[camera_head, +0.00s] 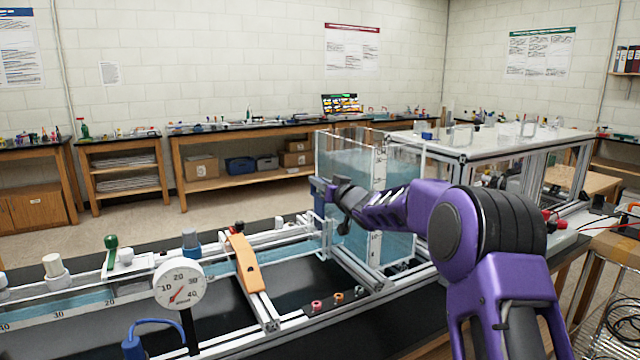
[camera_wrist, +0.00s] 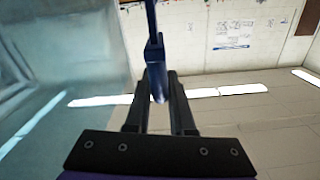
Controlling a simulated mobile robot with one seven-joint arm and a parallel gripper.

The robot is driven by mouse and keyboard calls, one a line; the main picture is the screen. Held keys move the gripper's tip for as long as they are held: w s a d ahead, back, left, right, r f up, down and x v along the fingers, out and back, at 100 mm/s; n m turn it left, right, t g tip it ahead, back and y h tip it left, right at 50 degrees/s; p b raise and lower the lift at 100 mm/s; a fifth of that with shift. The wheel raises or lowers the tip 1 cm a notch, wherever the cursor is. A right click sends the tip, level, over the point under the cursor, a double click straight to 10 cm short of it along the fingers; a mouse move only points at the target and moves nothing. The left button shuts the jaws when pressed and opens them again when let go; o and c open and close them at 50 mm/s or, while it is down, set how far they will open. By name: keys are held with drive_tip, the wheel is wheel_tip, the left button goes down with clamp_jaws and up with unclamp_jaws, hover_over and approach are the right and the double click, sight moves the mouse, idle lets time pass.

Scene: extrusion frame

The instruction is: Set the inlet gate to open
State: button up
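The clear water tank (camera_head: 350,160) stands at the middle of the bench with pale blue water inside. A dark blue gate part (camera_head: 318,190) shows at its left side, where the tank meets the channel; my gripper partly hides it. I take this for the inlet gate; its open or closed position cannot be read. My gripper (camera_head: 340,200) is at this part, in front of the tank's left side. In the wrist view, a dark blue upright bar with a lever (camera_wrist: 155,60) runs down between my fingers (camera_wrist: 160,82), which appear close against both its sides.
The channel (camera_head: 85,300) runs left from the tank, with an orange bridge piece (camera_head: 245,262) and a round dial gauge (camera_head: 180,285) near it. A white-topped frame table (camera_head: 500,140) stands right of the tank. The tank wall is close beside my gripper.

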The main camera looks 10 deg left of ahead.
drive_tip(key=o, duration=0.4)
drive_tip(key=shift+s, duration=0.1)
drive_tip(key=v, duration=1.7)
drive_tip(key=shift+b, duration=0.4)
drive_tip(key=shift+d, duration=0.15)
